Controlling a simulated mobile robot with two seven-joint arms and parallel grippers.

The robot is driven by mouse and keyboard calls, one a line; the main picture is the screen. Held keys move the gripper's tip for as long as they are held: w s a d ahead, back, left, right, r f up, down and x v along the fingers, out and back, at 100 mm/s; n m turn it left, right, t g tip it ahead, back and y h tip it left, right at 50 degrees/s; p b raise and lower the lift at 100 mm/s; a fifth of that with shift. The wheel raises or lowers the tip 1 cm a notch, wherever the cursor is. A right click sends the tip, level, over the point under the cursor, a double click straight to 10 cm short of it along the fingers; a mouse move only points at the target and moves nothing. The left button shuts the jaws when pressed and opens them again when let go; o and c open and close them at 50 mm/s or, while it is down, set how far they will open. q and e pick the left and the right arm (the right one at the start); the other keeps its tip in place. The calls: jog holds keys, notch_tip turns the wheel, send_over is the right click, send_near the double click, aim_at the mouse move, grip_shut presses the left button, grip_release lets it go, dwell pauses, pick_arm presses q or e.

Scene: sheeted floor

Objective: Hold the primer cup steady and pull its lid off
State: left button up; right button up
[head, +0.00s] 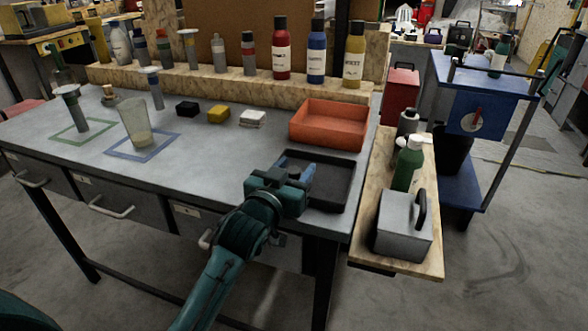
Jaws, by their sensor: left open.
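A translucent cup (135,122) with a little yellowish content at its bottom stands upright in a blue outlined square on the bench. A grey, wide-topped vessel (72,106) stands in a green outlined square to its left. I cannot tell which is the primer cup; no separate lid is clear. My left gripper (301,182) is open over the near left part of a black tray (343,190), far to the right of both vessels. Nothing shows clearly between its fingers. My right gripper is not in view.
An orange bin (328,122) stands behind the black tray. Black, yellow and white blocks (218,113) lie mid-bench. Several bottles (281,50) line the wooden ledge. A grey box (404,224) and green bottle (408,163) stand on the right side board. The front middle bench is clear.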

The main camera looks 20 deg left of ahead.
pick_arm(q)
jog(key=shift+r, duration=0.1)
jog(key=shift+s, duration=0.2)
jog(key=s+a, duration=0.2)
jog(key=s, duration=0.9)
jog(key=s+d+f+m+g+h+p, duration=0.1)
jog(key=s+d+f+g+p, duration=0.2)
jog(key=s+f+g+p, duration=0.4)
jog(key=shift+s+d+f+m+p, duration=0.35)
jog(key=shift+s+f+p, duration=1.35)
jog(key=shift+s+p, duration=2.4)
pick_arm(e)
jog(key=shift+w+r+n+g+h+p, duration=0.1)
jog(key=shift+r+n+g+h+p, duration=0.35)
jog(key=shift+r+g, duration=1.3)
pick_arm(q)
jog(key=shift+w, duration=0.45)
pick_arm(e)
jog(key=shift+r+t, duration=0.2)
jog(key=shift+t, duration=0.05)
